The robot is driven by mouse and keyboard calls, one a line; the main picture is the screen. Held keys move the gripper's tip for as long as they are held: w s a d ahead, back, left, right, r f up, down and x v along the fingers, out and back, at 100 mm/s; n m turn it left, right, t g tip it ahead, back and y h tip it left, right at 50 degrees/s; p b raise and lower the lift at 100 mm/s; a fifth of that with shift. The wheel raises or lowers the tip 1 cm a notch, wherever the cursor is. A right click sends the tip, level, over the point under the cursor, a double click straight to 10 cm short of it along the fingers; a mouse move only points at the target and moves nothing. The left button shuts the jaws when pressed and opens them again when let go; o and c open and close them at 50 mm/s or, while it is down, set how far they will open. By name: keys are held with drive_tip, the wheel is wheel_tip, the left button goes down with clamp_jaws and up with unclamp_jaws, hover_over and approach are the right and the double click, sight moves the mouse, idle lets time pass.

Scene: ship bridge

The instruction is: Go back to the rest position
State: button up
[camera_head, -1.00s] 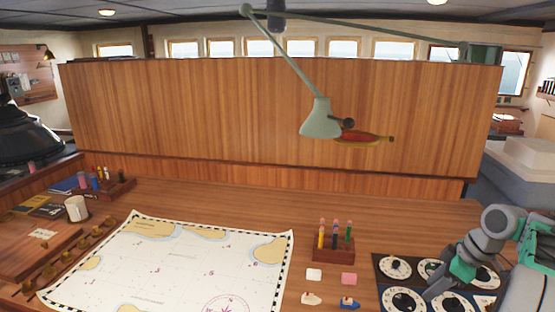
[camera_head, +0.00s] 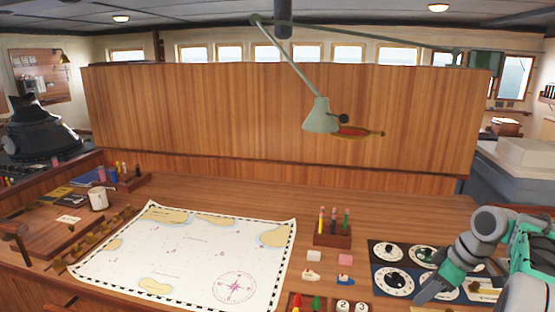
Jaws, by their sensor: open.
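My arm (camera_head: 485,240) reaches in from the right edge of the head view. My gripper (camera_head: 432,290) points down and to the left over the dial panel (camera_head: 376,256) at the right of the chart table. Its jaws are small in this view and nothing shows held in them. Part of the dial panel is hidden behind my arm. I cannot tell whether the gripper touches the panel.
A sea chart (camera_head: 190,255) covers the middle of the wooden table. A pencil block (camera_head: 333,238), erasers (camera_head: 345,260) and small boat pieces (camera_head: 345,280) stand right of it. A green lamp (camera_head: 320,115) hangs above. A mug (camera_head: 98,199) stands at left.

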drive_tip(key=s+a+r+m+h, duration=0.1)
drive_tip(key=a+r+m, duration=0.1)
drive_tip(key=a, duration=0.6)
drive_tip(key=s+a+r+m, duration=0.1)
drive_tip(key=s+a+m, duration=0.1)
drive_tip(key=a, duration=0.6)
drive_tip(key=s+a+f+m+h, duration=0.1)
drive_tip(key=s+a+f+m, duration=0.1)
drive_tip(key=s+a, duration=0.2)
drive_tip(key=s+a+f+m+t+h, duration=0.1)
drive_tip(key=s+a, duration=0.3)
drive_tip(key=s, duration=0.4)
drive_tip(key=shift+f+m, duration=0.75)
drive_tip(key=shift+m, duration=0.15)
